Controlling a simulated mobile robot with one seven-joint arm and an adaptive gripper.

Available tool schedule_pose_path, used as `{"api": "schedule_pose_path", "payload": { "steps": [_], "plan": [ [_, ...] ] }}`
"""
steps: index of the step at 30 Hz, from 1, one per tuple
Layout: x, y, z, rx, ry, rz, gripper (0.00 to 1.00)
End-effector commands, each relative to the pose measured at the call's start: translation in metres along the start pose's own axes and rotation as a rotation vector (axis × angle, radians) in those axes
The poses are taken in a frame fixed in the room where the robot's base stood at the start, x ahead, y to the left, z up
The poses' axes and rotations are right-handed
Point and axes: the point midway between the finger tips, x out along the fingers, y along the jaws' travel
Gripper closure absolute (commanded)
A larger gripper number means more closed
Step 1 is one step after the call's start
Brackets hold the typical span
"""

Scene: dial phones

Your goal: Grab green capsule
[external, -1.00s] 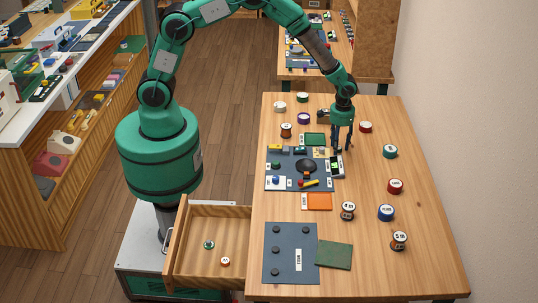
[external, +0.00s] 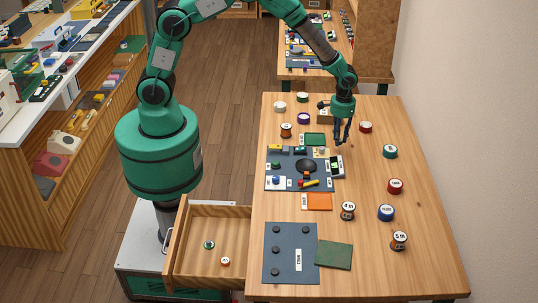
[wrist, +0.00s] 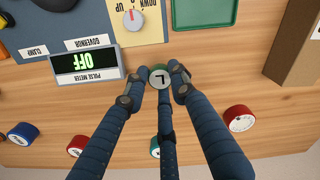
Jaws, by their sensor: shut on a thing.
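My gripper (external: 341,142) is above the wooden table, just right of the dark control panel. In the wrist view my gripper (wrist: 160,84) has its dark fingers closed around a small round green capsule (wrist: 160,73) with a pale, lettered top. The fingertips touch its sides. In the external view the fingers hide the capsule or it is too small to make out.
The panel (external: 273,182) with its pulse meter (wrist: 88,66) lies close to the fingers. A green tray (wrist: 205,12), a red-rimmed spool (wrist: 239,118) and other spools stand around. An open drawer (external: 236,211) holds two small discs.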

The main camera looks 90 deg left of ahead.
Motion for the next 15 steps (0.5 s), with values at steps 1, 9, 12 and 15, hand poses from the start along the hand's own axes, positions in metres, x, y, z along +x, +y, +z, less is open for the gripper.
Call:
{"api": "schedule_pose_path", "payload": {
  "steps": [1, 9, 12, 15],
  "plan": [
    [0.002, -0.006, 0.011, 0.0, -0.007, -0.004, 0.99],
    [-0.004, -0.031, 0.052, 0.0, -0.005, -0.003, 0.99],
    [-0.006, -0.041, 0.07, 0.0, -0.005, -0.003, 0.99],
    [-0.008, -0.051, 0.087, 0.0, -0.005, -0.003, 0.99]
  ]
}}
